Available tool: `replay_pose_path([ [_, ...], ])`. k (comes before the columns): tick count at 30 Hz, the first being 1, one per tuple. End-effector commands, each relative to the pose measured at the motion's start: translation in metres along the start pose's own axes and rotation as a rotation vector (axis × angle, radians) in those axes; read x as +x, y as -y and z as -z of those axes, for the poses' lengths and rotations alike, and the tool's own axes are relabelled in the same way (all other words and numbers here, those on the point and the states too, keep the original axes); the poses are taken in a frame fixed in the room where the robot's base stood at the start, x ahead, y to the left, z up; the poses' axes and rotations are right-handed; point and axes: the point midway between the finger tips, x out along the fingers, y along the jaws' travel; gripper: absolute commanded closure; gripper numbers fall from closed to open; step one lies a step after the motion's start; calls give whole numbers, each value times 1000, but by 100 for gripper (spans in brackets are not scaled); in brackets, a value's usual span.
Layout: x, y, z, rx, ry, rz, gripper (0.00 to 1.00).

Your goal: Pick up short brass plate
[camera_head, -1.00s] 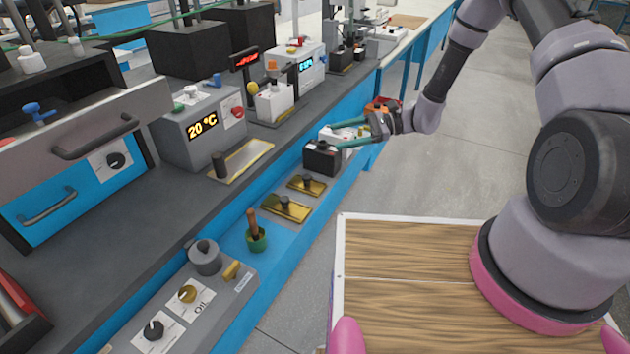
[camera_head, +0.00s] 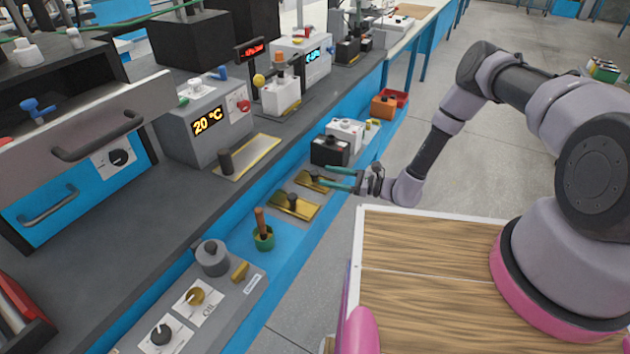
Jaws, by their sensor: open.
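The short brass plate (camera_head: 304,180) lies on the blue lower shelf and has a dark upright knob. My gripper (camera_head: 325,178) has two teal fingers that point left, spread apart. Their tips are right at the knob of the short plate in the picture, one on its far side and one on its near side. I cannot tell whether they touch it. Part of the plate is hidden behind the fingers.
A larger brass plate (camera_head: 307,213) with a knob lies just nearer. A black box (camera_head: 329,151) and a white box (camera_head: 346,134) stand just beyond. A green pot (camera_head: 264,240) holds a brown handle. A grey thermostat box (camera_head: 205,125) stands on the bench.

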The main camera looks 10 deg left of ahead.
Motion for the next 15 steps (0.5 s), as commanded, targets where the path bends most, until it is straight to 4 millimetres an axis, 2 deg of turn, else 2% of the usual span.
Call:
replay_pose_path([
  [4,13,0,0,-1,0,-1,26],
  [10,43,2,0,-2,0,-2,26],
  [15,54,3,0,1,0,0,26],
])
